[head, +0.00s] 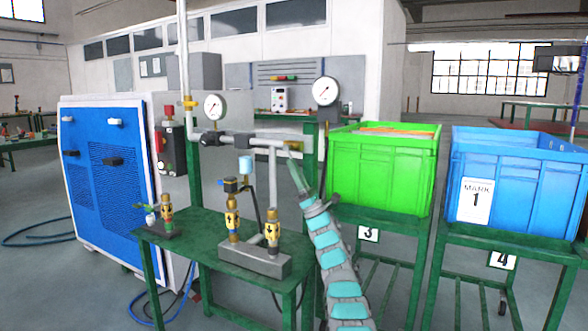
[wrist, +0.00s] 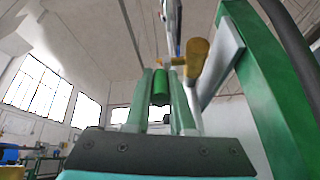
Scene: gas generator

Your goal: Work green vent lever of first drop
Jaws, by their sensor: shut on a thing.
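My gripper (head: 296,172) reaches up from the front to the right end of the grey pipe (head: 258,141), just right of the vertical drop pipe (head: 272,178). In the wrist view, the two pale green fingers of my gripper (wrist: 162,84) stand on either side of a short dark green cylinder, which looks like the green vent lever (wrist: 160,90). My gripper is shut on it. A brass-coloured part (wrist: 197,62) is just beyond and right of the fingers. In the head view the lever is hidden or too small to tell.
A green bench (head: 200,238) carries a grey block (head: 255,262) with yellow fittings. Gauges (head: 215,107) (head: 325,91) stand by the pipe. A green post (wrist: 275,100) is close on the right in the wrist view. Green (head: 382,175) and blue (head: 520,185) crates stand right of my arm.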

